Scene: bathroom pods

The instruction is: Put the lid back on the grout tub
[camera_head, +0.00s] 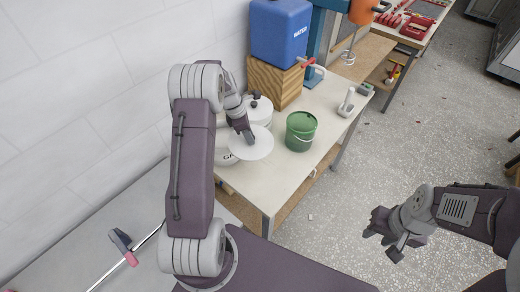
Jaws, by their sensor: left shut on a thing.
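My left gripper (249,138) is shut on a white round disc that looks like the lid (255,149), above the left part of the white worktable. A white round container (223,158) with the letters "GA" partly showing sits below and left of the lid, mostly hidden by my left arm. A green bucket (300,133) stands right of the lid, apart from it. I cannot tell for sure which container is the grout tub. My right gripper (382,243) is open and empty over the floor at the right.
A white canister with a black knob (261,106) stands behind the lid. A blue water container (280,35) sits on a wooden block (272,84). A white tool (346,102) stands near the worktable's right end. The worktable's front (268,180) is clear.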

